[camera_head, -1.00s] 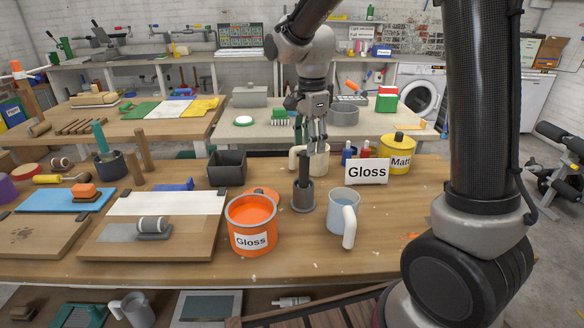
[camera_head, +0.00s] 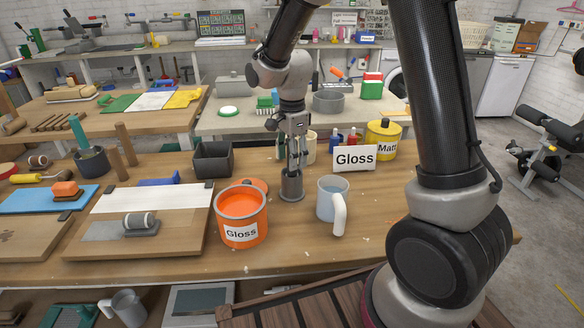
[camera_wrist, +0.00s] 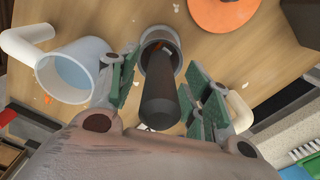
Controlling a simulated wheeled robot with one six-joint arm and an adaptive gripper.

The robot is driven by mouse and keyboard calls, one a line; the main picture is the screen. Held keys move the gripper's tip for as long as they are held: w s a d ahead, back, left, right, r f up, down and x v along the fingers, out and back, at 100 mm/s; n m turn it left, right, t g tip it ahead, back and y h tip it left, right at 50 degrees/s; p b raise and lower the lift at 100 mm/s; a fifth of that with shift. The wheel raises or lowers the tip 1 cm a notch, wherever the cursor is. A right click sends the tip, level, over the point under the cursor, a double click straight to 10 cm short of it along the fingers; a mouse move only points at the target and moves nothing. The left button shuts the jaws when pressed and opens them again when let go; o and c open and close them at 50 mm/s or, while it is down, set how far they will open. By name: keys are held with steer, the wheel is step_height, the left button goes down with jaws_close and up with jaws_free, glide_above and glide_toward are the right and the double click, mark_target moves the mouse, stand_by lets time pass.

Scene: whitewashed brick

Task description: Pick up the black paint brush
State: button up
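The black paint brush (camera_wrist: 160,102) stands handle-up in a small dark grey cup (camera_head: 291,188) on the wooden workbench (camera_head: 330,246). My gripper (camera_head: 296,160) is over the cup, pointing down, with its fingers around the upper handle. In the wrist view the green-padded fingers are apart, one on each side of the black handle, with gaps visible. The brush's lower end is inside the cup (camera_wrist: 176,42) and mostly hidden. In the head view the fingers partly cover the handle.
An orange Gloss paint can (camera_head: 241,215) stands left of the cup. A pale blue mug (camera_head: 331,200) is close on the right. A Gloss sign (camera_head: 355,159) and a yellow Matt can (camera_head: 383,141) stand behind right. A black bin (camera_head: 213,160) is behind left.

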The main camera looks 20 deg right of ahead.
jaws_close()
